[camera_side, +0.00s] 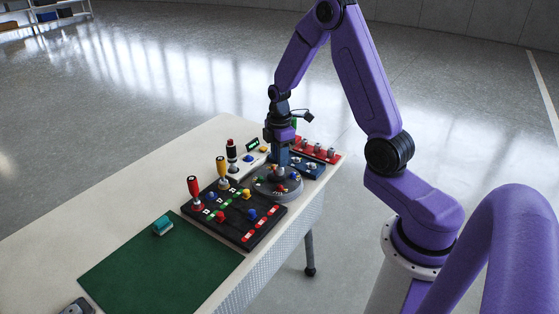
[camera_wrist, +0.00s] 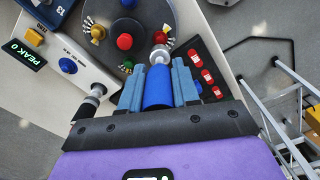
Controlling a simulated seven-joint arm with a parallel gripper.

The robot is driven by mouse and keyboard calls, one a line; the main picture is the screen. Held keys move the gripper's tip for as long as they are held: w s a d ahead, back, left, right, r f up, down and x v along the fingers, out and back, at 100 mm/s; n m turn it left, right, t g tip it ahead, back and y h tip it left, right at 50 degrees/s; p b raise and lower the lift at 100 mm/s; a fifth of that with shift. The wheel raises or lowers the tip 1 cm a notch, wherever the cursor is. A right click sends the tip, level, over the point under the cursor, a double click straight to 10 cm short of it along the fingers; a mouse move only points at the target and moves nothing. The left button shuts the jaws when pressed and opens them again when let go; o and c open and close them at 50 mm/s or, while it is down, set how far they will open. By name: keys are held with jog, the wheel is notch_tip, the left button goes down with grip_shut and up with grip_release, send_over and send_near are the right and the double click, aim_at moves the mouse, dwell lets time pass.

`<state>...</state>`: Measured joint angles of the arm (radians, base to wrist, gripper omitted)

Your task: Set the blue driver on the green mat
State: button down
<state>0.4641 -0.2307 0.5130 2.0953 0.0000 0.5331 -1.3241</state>
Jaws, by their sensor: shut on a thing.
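My gripper (camera_wrist: 158,85) is shut on the blue driver (camera_wrist: 158,90), its blue handle between the two light-blue fingers in the wrist view. A silver metal part shows beyond the handle, over the edge of a round grey base (camera_wrist: 130,15). In the side view, my gripper (camera_side: 281,155) points down just above this round base (camera_side: 277,186); the driver is mostly hidden there. I cannot tell whether the driver's tip touches the base. The green mat (camera_side: 160,270) lies at the near left of the table, well away from my gripper, with a teal block on its far edge.
Red (camera_side: 194,190), yellow (camera_side: 221,170) and black (camera_side: 232,153) handled tools stand upright between gripper and mat. A black panel (camera_side: 235,215) with coloured knobs borders the mat. A red strip (camera_side: 315,150) lies behind. Most of the mat is bare.

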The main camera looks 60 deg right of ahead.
jog(key=shift+r, duration=0.5)
